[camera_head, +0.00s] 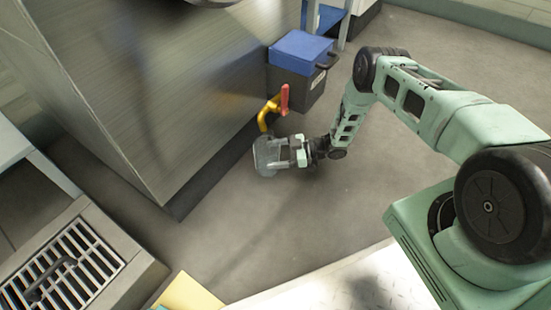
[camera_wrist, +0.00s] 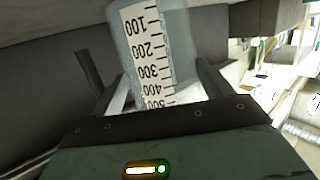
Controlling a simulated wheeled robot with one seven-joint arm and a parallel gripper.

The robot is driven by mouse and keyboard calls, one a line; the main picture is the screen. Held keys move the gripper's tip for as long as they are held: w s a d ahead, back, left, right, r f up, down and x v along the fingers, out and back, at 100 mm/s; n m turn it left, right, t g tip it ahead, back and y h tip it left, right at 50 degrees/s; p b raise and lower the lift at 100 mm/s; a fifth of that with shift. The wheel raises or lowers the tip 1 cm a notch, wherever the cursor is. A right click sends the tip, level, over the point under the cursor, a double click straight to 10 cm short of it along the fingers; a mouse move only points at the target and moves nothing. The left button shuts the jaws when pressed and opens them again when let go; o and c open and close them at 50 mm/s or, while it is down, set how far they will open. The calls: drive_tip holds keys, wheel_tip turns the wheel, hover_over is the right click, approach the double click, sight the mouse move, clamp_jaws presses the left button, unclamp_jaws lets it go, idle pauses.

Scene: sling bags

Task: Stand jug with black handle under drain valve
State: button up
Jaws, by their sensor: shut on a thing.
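A clear jug (camera_head: 268,157) is between the fingers of my gripper (camera_head: 286,152), which is shut on it. In the wrist view the jug (camera_wrist: 150,45) shows a white scale strip with black numbers, upside down in the picture, and a finger on each side (camera_wrist: 162,90). I cannot make out a black handle for certain. The drain valve, a yellow bent pipe (camera_head: 268,113) with a red lever (camera_head: 285,98), comes from the side of the metal cabinet. The jug appears just below the yellow spout in the head view. I cannot tell whether its base touches the floor.
The large metal cabinet (camera_head: 165,95) stands left of the jug. A grey box with a blue lid (camera_head: 300,48) stands behind the valve. A floor grate (camera_head: 65,265) lies at lower left. The grey floor (camera_head: 225,235) in front of the jug is clear.

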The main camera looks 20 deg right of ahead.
drive_tip(key=shift+f, duration=0.1)
drive_tip(key=shift+f, duration=0.1)
drive_tip(key=shift+f, duration=0.15)
drive_tip(key=o, duration=1)
drive_tip(key=shift+r+p, duration=0.3)
drive_tip(key=shift+r, duration=0.1)
drive_tip(key=shift+p+v, duration=2.45)
drive_tip(key=shift+v, duration=3.55)
